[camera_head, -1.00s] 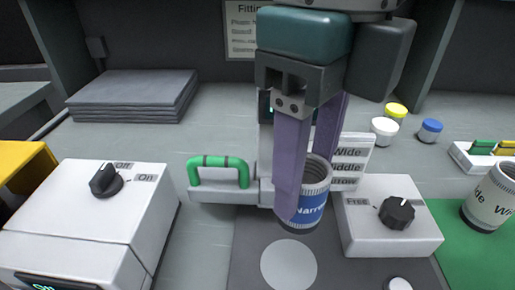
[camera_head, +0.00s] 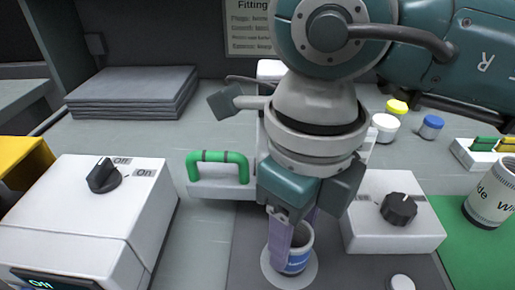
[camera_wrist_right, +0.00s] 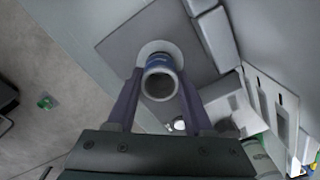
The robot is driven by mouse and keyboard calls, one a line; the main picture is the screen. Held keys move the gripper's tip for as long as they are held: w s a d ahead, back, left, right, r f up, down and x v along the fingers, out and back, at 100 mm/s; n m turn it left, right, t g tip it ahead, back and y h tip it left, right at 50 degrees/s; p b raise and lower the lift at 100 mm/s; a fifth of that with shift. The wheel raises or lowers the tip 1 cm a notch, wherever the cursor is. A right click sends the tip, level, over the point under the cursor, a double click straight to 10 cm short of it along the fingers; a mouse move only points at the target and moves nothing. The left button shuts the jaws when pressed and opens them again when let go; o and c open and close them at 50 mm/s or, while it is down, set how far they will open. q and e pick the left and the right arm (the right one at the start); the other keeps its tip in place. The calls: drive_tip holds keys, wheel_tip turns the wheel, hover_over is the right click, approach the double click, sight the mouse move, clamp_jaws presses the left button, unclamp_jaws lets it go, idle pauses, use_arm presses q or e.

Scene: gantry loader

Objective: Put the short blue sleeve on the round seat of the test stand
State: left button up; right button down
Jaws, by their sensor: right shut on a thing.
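The short blue sleeve (camera_head: 298,258) is a small cylinder with a blue band and pale rim, upright between the fingers of my right gripper (camera_head: 292,240). The right gripper is shut on it. The sleeve is over the round pale seat (camera_head: 272,278) on the dark plate of the test stand (camera_head: 245,245). I cannot tell whether its bottom touches the seat. In the right wrist view the sleeve (camera_wrist_right: 160,80) stands between both fingers (camera_wrist_right: 157,105), with the pale seat (camera_wrist_right: 152,47) showing around its far side. My left gripper is not in view.
A green handle (camera_head: 218,160) stands behind the plate. A white box with a black knob (camera_head: 398,208) is to the right, and a switch box (camera_head: 95,215) to the left. A Wide sleeve (camera_head: 492,195) stands on a green mat (camera_head: 455,225). Coloured caps (camera_head: 432,127) lie behind.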

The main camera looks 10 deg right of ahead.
drive_tip(key=shift+c, duration=1.4)
unclamp_jaws()
drive_tip(key=shift+f, duration=0.1)
wheel_tip(320, 180, up, 12)
drive_tip(key=shift+r, duration=0.2)
